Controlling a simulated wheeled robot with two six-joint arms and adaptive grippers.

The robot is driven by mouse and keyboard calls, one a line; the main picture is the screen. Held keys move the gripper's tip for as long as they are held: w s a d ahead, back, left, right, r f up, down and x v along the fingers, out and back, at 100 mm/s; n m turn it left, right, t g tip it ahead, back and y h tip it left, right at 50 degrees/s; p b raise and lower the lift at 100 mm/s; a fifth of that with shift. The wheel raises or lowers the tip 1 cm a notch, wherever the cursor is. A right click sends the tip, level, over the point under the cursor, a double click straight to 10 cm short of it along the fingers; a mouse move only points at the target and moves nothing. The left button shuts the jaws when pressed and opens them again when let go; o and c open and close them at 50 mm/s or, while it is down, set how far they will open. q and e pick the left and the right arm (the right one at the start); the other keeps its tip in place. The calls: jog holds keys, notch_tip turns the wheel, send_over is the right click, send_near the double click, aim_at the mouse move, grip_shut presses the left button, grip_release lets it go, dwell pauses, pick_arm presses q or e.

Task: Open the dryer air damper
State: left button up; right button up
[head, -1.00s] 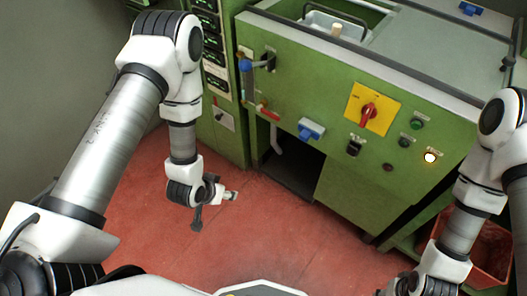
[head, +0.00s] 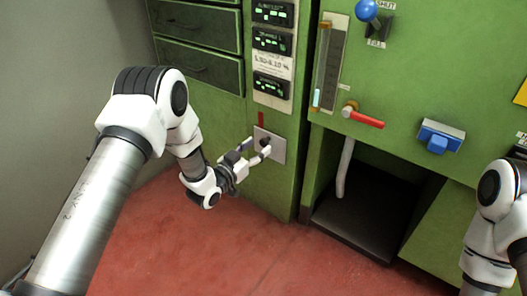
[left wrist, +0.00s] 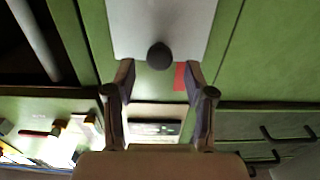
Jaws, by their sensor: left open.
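The damper control is a pale square plate (head: 279,146) with a dark round knob (head: 266,139), low on the green cabinet column. A small red mark sits just above the plate. My left gripper (head: 258,147) is open, with its fingertips close in front of the plate. In the left wrist view the knob (left wrist: 159,55) stands out from the plate (left wrist: 190,20), just beyond and roughly midway between the fingertips (left wrist: 160,76). The knob does not appear gripped. My right arm shows at the right edge, but its gripper is out of the picture.
A red-handled valve (head: 364,118), a blue ball-ended lever (head: 367,11) and a blue switch (head: 440,137) are on the green machine to the right. Below is a dark opening with a pale pipe (head: 345,168). Displays (head: 271,41) sit above the plate. Red floor lies clear below.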

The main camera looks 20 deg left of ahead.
aim_at(262, 143)
pick_arm(q)
jog(key=x, duration=0.2)
jog(key=b+x, duration=0.1)
jog(key=shift+f, duration=0.25)
jog(key=shift+w+d+r, duration=0.15)
jog(key=shift+w, duration=0.25)
grip_shut()
notch_tip(262, 143, up, 7)
jog(key=p, duration=0.6)
jog(key=shift+r+p, duration=0.25)
jog(key=shift+p, duration=0.15)
jog(key=shift+f, duration=0.15)
grip_release()
pick_arm(e)
notch_tip(262, 143, up, 4)
jog(key=shift+s+r, duration=0.15)
jog(key=shift+r, duration=0.05)
pick_arm(q)
jog(key=shift+f, duration=0.1)
